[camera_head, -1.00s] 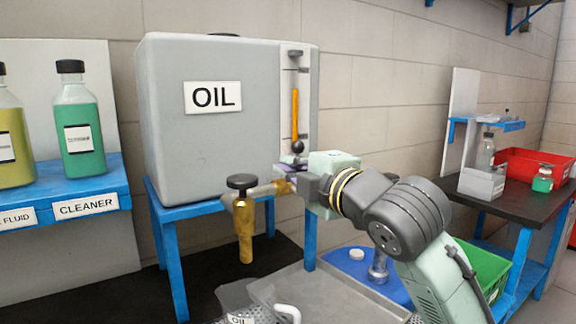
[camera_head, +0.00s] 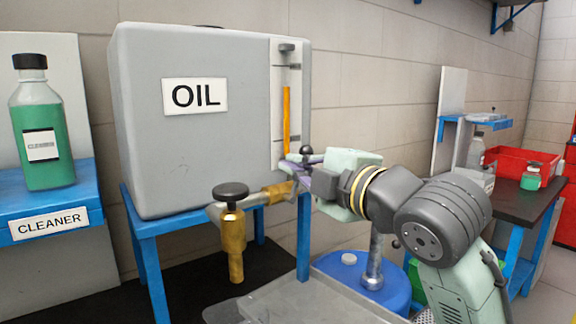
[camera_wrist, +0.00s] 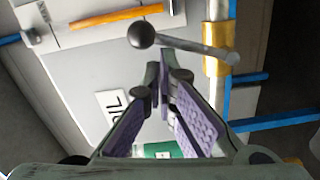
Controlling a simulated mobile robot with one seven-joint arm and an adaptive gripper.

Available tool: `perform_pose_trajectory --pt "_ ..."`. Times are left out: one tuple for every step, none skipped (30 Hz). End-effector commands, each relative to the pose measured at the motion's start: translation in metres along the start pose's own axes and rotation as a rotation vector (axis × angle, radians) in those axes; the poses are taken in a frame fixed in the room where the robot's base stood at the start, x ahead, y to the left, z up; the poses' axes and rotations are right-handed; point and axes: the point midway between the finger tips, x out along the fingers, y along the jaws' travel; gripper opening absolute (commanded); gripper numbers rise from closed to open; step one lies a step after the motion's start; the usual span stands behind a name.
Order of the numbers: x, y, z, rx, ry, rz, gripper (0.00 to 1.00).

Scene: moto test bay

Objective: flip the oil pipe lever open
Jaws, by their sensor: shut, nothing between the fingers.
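The grey tank marked OIL (camera_head: 140,95) stands at left centre in the head view. Its pipe (camera_head: 262,196) leads to a brass spout (camera_head: 236,245) with a black cap. The oil pipe lever is a thin rod with a dark ball knob (camera_head: 306,150). In the wrist view, the lever rod (camera_wrist: 190,46) runs from the brass collar (camera_wrist: 216,50) to its ball (camera_wrist: 142,33), beyond the fingertips. My gripper (camera_head: 293,166) is shut and empty, close beside the lever below its ball. It also shows in the wrist view (camera_wrist: 163,72). I cannot tell whether it touches the lever.
The tank rests on a blue stand (camera_head: 150,240). A green cleaner bottle (camera_head: 42,125) sits on the blue shelf at left. A blue drum (camera_head: 335,268) and a grey tray (camera_head: 300,305) lie below my arm. A red bin (camera_head: 520,162) stands on the right-hand table.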

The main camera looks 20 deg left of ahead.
Motion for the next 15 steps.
perform_pose_trajectory --pt "-0.001 0.0 0.002 0.052 0.001 -0.002 0.0" --pt "-0.001 0.0 0.004 0.081 0.001 -0.005 0.0" --pt "-0.002 0.0 0.006 0.12 0.001 -0.007 0.0" --pt "-0.002 0.001 0.007 0.148 0.002 -0.008 0.0" --pt "-0.002 0.001 0.009 0.178 0.002 -0.009 0.0" --pt "-0.002 0.001 0.012 0.216 0.002 -0.012 0.0" --pt "-0.001 0.001 0.013 0.245 0.002 -0.014 0.0" --pt "-0.001 0.001 0.016 0.273 0.002 -0.015 0.0" --pt "-0.001 0.001 0.018 0.312 0.001 -0.016 0.0" --pt "-0.001 0.001 0.02 0.341 0.001 -0.017 0.0" --pt "-0.001 0.001 0.022 0.369 0.001 -0.019 0.0" --pt "-0.001 0.0 0.025 0.407 0.001 -0.022 0.0" --pt "-0.001 -0.001 0.027 0.437 0.001 -0.024 0.0" --pt "-0.001 -0.001 0.029 0.465 0.001 -0.025 0.0" --pt "-0.001 -0.001 0.031 0.503 0.001 -0.026 0.0"
